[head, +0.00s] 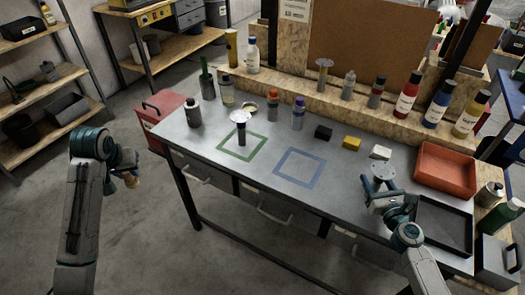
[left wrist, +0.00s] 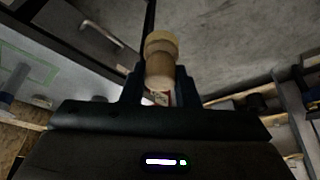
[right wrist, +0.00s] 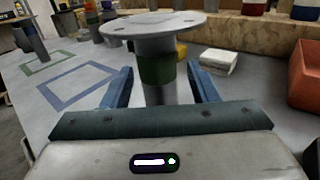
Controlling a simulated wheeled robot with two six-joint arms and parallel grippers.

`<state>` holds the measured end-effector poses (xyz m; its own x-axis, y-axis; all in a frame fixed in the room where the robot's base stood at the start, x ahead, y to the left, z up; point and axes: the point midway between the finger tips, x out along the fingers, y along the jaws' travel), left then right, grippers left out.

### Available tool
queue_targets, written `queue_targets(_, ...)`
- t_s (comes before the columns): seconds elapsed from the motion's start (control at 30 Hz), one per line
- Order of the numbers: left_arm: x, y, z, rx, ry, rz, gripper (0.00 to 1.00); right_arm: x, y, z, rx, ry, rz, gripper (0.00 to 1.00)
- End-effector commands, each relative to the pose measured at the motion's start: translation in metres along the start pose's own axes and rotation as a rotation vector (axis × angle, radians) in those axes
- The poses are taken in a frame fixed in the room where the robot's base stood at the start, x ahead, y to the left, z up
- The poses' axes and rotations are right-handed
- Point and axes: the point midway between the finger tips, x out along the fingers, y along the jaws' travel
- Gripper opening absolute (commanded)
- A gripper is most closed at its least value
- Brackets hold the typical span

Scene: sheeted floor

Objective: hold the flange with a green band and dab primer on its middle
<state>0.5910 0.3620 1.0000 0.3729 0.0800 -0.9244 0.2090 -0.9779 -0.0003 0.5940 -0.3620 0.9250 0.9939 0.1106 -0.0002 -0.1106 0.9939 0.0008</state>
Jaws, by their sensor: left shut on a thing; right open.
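A grey flange with a wide flat top and a green band (right wrist: 157,70) stands upright between the fingers of my right gripper (right wrist: 162,88). The fingers are open, one on each side, with gaps visible. The head view also shows this flange (head: 379,171) at the right part of the bench, with my right gripper (head: 380,188) around it.
Another flange (head: 241,122) stands by the green square outline (head: 228,150). A blue square outline (head: 282,178) is empty. A small open dish (head: 249,107), several bottles, small blocks, a red tray (head: 445,172) and a black tray (head: 443,228) stand on the bench.

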Motion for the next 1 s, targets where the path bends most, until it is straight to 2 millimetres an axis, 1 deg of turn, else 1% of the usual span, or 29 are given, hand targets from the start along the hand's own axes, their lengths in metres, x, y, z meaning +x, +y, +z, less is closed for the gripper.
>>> queue_targets(0.03, -0.0021, 0.0000, -0.0009, 0.000, 0.000, 0.000, 0.09, 0.0056, -0.0001, 0.0010, 0.001, 0.000, 0.000, 0.54)
queue_targets(0.17, -0.0032, 0.0000, -0.0013, 0.000, 0.000, 0.000, 0.09, 0.0130, 0.0000, 0.0001, 0.001, 0.000, 0.000, 0.54)
queue_targets(0.47, -0.0031, 0.0001, -0.0013, 0.000, 0.000, 0.000, 0.09, 0.0145, 0.0001, -0.0007, 0.000, 0.001, 0.001, 0.54)
queue_targets(0.57, -0.0032, 0.0001, -0.0013, 0.000, 0.000, 0.000, 0.09, 0.0145, 0.0001, -0.0006, -0.001, 0.001, 0.001, 0.36)
queue_targets(0.6, -0.0032, 0.0001, -0.0013, 0.000, 0.000, 0.000, 0.09, 0.0144, 0.0001, -0.0006, -0.001, 0.001, 0.001, 0.28)
queue_targets(0.73, -0.0031, 0.0001, -0.0013, 0.000, 0.000, 0.000, 0.09, 0.0144, 0.0001, -0.0006, -0.001, 0.001, 0.001, 0.03)
queue_targets(0.77, -0.0032, 0.0001, -0.0014, 0.000, 0.000, 0.000, 0.09, 0.0145, 0.0001, 0.0000, -0.001, 0.000, 0.001, 0.30)
queue_targets(0.8, -0.0032, 0.0001, -0.0014, 0.000, 0.000, 0.000, 0.09, 0.0145, 0.0001, 0.0000, -0.001, 0.000, 0.001, 0.38)
queue_targets(0.87, -0.0032, 0.0001, -0.0014, 0.000, 0.000, 0.000, 0.09, 0.0145, 0.0001, 0.0000, -0.001, 0.000, 0.001, 0.50)
queue_targets(0.9, -0.0032, 0.0001, -0.0014, 0.000, 0.000, 0.000, 0.09, 0.0145, 0.0001, -0.0001, -0.001, 0.000, 0.001, 0.54)
queue_targets(1.0, -0.0032, 0.0001, -0.0013, 0.000, 0.000, 0.000, 0.09, 0.0144, 0.0000, -0.0002, -0.001, 0.000, 0.001, 0.54)
